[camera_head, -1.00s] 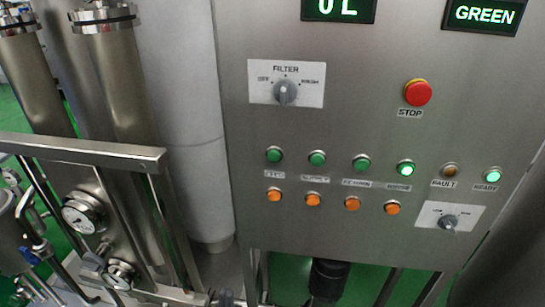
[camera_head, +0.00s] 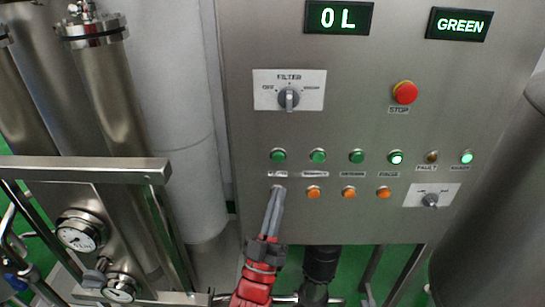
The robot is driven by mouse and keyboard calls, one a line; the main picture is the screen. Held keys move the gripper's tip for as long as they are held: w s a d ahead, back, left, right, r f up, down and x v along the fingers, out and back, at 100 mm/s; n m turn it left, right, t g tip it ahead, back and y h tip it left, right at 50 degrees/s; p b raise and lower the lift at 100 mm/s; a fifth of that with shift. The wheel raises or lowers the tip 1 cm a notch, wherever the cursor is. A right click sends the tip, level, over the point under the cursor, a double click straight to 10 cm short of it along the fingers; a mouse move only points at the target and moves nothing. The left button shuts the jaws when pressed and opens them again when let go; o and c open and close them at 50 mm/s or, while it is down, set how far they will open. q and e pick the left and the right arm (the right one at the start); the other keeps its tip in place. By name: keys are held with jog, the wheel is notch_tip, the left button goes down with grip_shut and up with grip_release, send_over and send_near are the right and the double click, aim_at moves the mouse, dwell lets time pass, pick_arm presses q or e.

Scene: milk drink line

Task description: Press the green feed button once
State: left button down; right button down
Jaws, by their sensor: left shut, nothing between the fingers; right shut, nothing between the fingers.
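The green feed button (camera_head: 278,155) is the leftmost of the row of green buttons on the steel control panel (camera_head: 350,215). It looks unlit, and its small label below is blurred. My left gripper (camera_head: 277,192), red with grey fingers, reaches up from the bottom of the picture. Its fingers are shut and empty. The fingertips are just below the feed button's label and clear of the button in the picture. They cover the leftmost orange button; I cannot tell whether they touch the panel. My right gripper is not in view.
Other green buttons (camera_head: 318,155) and orange buttons (camera_head: 314,192) sit close by. Above are the filter knob (camera_head: 289,98) and red stop button (camera_head: 405,92). Displays read "0 L" (camera_head: 338,18) and "GREEN" (camera_head: 459,25). A metal rail with gauges (camera_head: 78,234) stands at left.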

aim_at(278, 157)
pick_arm(q)
jog(key=shift+w, duration=0.15)
jog(key=w, duration=0.8)
jog(key=shift+w, duration=0.25)
dwell(2.0)
